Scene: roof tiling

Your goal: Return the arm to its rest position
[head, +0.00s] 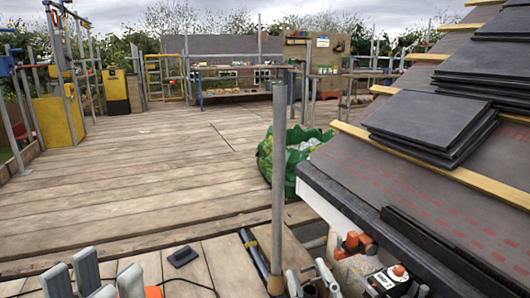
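My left gripper (95,274) is at the bottom left edge, low over the planks. Its pale grey fingers stand up apart, with nothing seen between them; its lower part is cut off by the frame. My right gripper (307,272) is at the bottom centre, just right of the grey pole's foot. Its pale fingertips show apart, with nothing clearly held; the rest is cut off. The arms themselves are mostly out of view.
A grey upright pole (279,180) stands in front of me. The tiled roof slope (410,190) with slate stacks (432,125) fills the right. Tools (388,278) lie below its eave. A green bag (291,152) stands behind the pole. The plank deck (130,180) is mostly clear.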

